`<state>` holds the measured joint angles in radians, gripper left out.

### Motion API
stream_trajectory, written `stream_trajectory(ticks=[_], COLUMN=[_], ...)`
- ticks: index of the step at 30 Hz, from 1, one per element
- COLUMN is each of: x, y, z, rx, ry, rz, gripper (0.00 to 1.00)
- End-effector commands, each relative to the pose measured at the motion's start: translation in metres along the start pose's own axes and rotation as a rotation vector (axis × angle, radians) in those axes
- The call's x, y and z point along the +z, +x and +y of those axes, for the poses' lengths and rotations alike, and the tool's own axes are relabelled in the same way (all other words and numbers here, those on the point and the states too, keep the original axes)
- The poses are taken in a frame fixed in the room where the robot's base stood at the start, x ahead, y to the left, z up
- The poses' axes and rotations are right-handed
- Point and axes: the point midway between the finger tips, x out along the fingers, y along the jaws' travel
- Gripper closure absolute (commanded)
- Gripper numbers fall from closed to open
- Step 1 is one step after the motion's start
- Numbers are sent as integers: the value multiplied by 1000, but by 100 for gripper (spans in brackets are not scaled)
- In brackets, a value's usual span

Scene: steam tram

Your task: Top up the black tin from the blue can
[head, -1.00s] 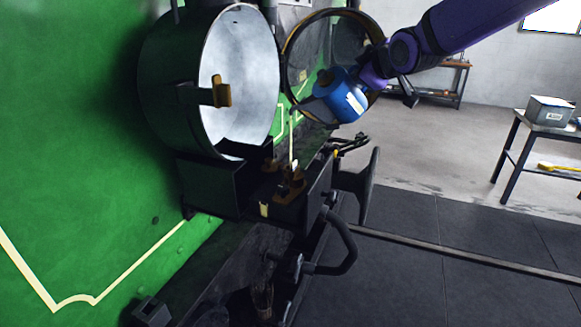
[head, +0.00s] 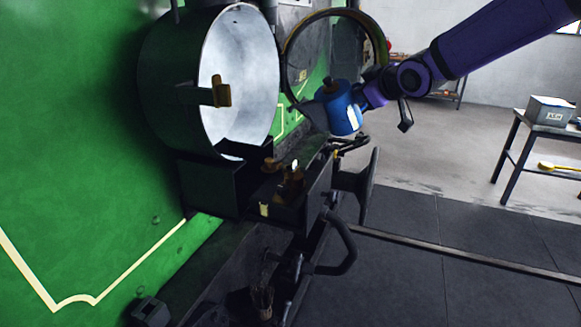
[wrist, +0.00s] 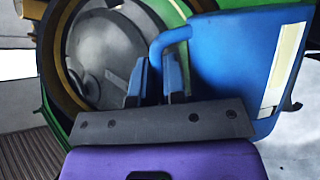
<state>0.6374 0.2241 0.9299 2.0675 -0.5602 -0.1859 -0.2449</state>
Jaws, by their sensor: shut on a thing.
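The blue can (head: 343,118) is in my gripper (head: 364,98), in front of the round glazed door. It has a brown top, a pale label and a grey spout toward the left, and leans only slightly. The wrist view shows my jaws (wrist: 157,82) shut on the can's handle, with its blue body (wrist: 225,75) to the right. Below the can, a dark box with a small yellow tag (head: 285,214) seems to be the black tin. Brown fittings and a bright white spot show at its top. I cannot see the level inside.
A large open lamp casing (head: 240,70) stands left on the green tram side, its round door frame (head: 290,75) swung open. Black curved handles (head: 345,255) jut out near the box. A side table (head: 550,131) with a grey bin stands right. The dark floor is clear.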

Motion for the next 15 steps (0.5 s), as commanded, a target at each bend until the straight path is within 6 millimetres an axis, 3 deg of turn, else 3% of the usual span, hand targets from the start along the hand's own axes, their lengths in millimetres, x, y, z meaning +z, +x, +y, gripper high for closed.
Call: stream_trajectory(ticks=[7,15], x=[8,25], y=[5,16], z=[-5,-24], rx=[-26,-96], ry=[64,233], rz=[15,51], gripper=[100,100])
